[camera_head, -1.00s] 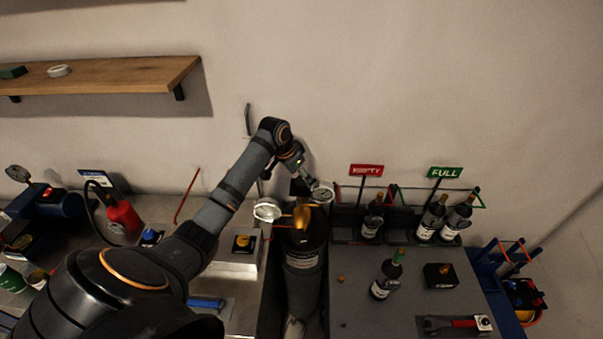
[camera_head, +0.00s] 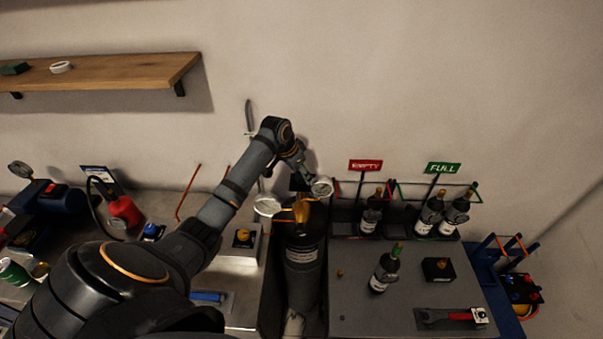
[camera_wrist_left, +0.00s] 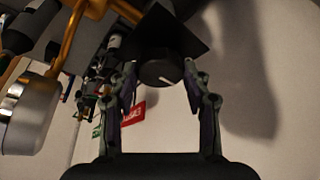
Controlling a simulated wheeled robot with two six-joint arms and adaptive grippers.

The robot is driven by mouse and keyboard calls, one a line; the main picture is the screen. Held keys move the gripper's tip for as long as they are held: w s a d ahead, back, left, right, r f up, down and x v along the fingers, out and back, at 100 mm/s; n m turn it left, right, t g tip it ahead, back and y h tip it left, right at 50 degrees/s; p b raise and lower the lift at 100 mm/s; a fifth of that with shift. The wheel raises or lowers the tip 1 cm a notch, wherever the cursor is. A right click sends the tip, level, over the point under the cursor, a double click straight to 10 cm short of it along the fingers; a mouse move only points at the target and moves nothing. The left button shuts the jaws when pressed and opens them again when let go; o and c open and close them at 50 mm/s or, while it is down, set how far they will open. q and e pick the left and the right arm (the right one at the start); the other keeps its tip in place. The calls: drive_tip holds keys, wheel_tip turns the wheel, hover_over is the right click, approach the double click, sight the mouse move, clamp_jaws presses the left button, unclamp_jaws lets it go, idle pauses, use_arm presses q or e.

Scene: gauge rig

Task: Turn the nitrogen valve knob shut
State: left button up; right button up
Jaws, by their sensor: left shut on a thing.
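The black valve knob (camera_wrist_left: 160,72) with a white mark line shows at the top middle of the left wrist view, in front of a dark square plate (camera_wrist_left: 168,35). My left gripper (camera_wrist_left: 160,85) has its fingers on either side of the knob and is shut on it. In the head view my left gripper (camera_head: 298,174) reaches down to the top of the dark gas cylinder (camera_head: 302,265), and the arm and fingers largely hide the knob there. The brass regulator (camera_head: 302,209) carries two round gauges (camera_head: 321,187) (camera_head: 267,205). My right gripper is not in view.
Bottles stand in racks under the red EMPTY sign (camera_head: 366,165) and green FULL sign (camera_head: 443,168). Another bottle (camera_head: 383,268) stands on the grey table (camera_head: 365,315) right of the cylinder. A gauge body (camera_wrist_left: 30,115) lies close left of my gripper in the wrist view.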

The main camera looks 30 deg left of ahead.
use_arm(q)
drive_tip(key=shift+r+m, duration=0.1)
drive_tip(key=shift+m, duration=0.2)
drive_tip(key=m+h, duration=0.1)
drive_tip(key=m, duration=0.2)
drive_tip(key=shift+w+a, duration=0.1)
drive_tip(key=m+g+h+b, duration=0.1)
drive_tip(key=m, duration=0.2)
drive_tip(key=shift+w+m, duration=0.1)
drive_tip(key=shift+m, duration=0.3)
drive_tip(key=m+g+b, duration=0.1)
drive_tip(key=m, duration=0.1)
drive_tip(key=m+g+h+b, duration=0.1)
drive_tip(key=m+b, duration=0.1)
drive_tip(key=shift+w+a+m, duration=0.1)
drive_tip(key=shift+w+m, duration=0.05)
drive_tip(key=shift+m, duration=0.15)
drive_tip(key=m+g+b, duration=0.2)
drive_tip(key=m+b, duration=0.2)
drive_tip(key=m, duration=0.1)
drive_tip(key=shift+w, duration=0.1)
drive_tip(key=shift+r+m, duration=0.1)
drive_tip(key=shift+m, duration=0.2)
drive_tip(key=o, duration=0.9)
drive_tip(key=shift+c, duration=0.2)
drive_tip(key=shift+o, duration=1.4)
